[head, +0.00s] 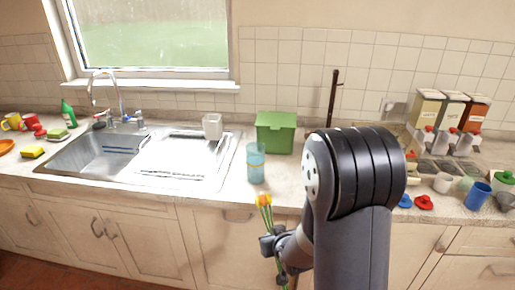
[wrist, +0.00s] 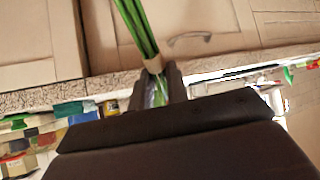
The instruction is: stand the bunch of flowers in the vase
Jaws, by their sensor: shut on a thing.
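The bunch of flowers (head: 264,203) has orange and yellow heads and green stems. My gripper (head: 275,246) is shut on its stems and holds it heads up in front of the counter's front edge, below the counter top. In the wrist view the green stems (wrist: 135,28) pass a tan band (wrist: 155,65) between the fingers of my gripper (wrist: 160,82). The likely vase is a translucent blue, tall vessel (head: 256,163) standing upright near the counter's front edge, just above the flowers in the head view. My arm hides part of the counter to its right.
A green box (head: 275,132) stands behind the vase. The sink (head: 105,152) and drainer with a whitish cup (head: 212,126) are to the left. Right of my arm are red and blue lids, a blue mug (head: 477,196) and dispensers (head: 450,112). Cabinet fronts (head: 140,240) lie below.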

